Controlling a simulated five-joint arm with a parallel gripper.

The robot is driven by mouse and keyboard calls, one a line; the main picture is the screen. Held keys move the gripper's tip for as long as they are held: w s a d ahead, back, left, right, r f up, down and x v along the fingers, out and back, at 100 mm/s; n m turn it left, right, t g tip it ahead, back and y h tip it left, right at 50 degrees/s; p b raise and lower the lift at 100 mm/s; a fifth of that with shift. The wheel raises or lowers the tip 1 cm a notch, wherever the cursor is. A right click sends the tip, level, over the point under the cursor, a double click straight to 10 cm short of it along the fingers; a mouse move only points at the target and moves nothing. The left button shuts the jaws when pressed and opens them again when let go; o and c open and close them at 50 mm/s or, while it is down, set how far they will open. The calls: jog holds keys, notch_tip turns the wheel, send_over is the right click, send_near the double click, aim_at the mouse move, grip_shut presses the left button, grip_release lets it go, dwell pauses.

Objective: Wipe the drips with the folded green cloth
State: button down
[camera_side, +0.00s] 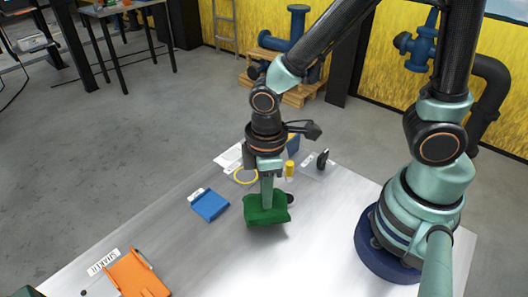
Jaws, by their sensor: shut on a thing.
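The folded green cloth (266,213) is at the middle of the pale work table (190,262). My gripper (267,196) points straight down and is shut on the cloth from above. The cloth's lower edge is at or just above the table top; I cannot tell if it touches. I cannot make out any drips. A small dark round spot or item (290,198) shows beside the cloth on its right, partly hidden, and I cannot tell what it is.
A blue item (210,205) lies left of the cloth. An orange item (137,275) lies at the front left. The table's front middle is clear.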

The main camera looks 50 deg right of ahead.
jog(key=shift+r, duration=2.05)
jog(key=shift+a, duration=0.1)
